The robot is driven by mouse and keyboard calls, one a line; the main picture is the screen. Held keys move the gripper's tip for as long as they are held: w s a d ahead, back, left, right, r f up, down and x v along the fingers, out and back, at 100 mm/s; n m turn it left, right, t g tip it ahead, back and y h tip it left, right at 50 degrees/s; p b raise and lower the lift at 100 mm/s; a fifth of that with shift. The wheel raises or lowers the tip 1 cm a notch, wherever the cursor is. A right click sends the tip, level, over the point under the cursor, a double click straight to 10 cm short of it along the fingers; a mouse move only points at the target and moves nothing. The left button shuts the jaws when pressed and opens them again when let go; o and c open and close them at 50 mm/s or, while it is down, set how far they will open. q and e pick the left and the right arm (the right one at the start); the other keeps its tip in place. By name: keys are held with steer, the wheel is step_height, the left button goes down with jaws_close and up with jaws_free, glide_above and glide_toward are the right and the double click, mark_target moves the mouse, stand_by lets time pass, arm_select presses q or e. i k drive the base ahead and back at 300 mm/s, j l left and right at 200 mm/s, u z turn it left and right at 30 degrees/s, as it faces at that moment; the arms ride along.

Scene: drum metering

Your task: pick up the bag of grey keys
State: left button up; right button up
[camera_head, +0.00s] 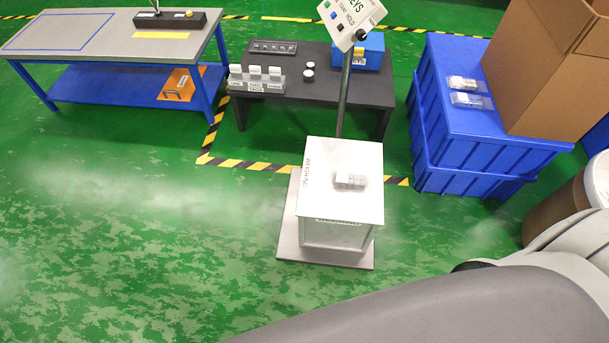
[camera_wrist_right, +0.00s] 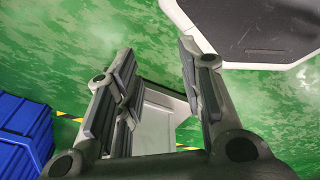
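A small clear bag with greyish pieces (camera_head: 350,180) lies on top of the white box (camera_head: 322,210), which stands on a grey floor platform (camera_head: 287,240). Two more small clear bags, one behind (camera_head: 462,83) and one in front (camera_head: 468,100), lie on the blue crate lid (camera_head: 440,65). I cannot read which bag holds grey keys. My right gripper (camera_wrist_right: 158,55) is open and empty in the right wrist view, with a pale box or platform (camera_wrist_right: 158,120) seen beyond its fingers. It is outside the head view. My left gripper is not in view.
A tilted sign panel (camera_head: 352,22) stands on a post behind the white box. A dark low table (camera_head: 330,88) holds small items. An open cardboard box (camera_head: 540,85) sits beside the bags on the crates. Green floor (camera_head: 130,230) is free at the left.

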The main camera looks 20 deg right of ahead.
mark_target(364, 181)
steer(key=l+u, duration=0.3)
steer(key=l, duration=0.2)
steer(key=k+l+u, duration=0.15)
steer(key=l+u, duration=0.2)
steer(key=l, duration=0.15)
steer(key=k+l+u, duration=0.15)
steer(key=l+u, duration=0.15)
steer(key=l, duration=0.2)
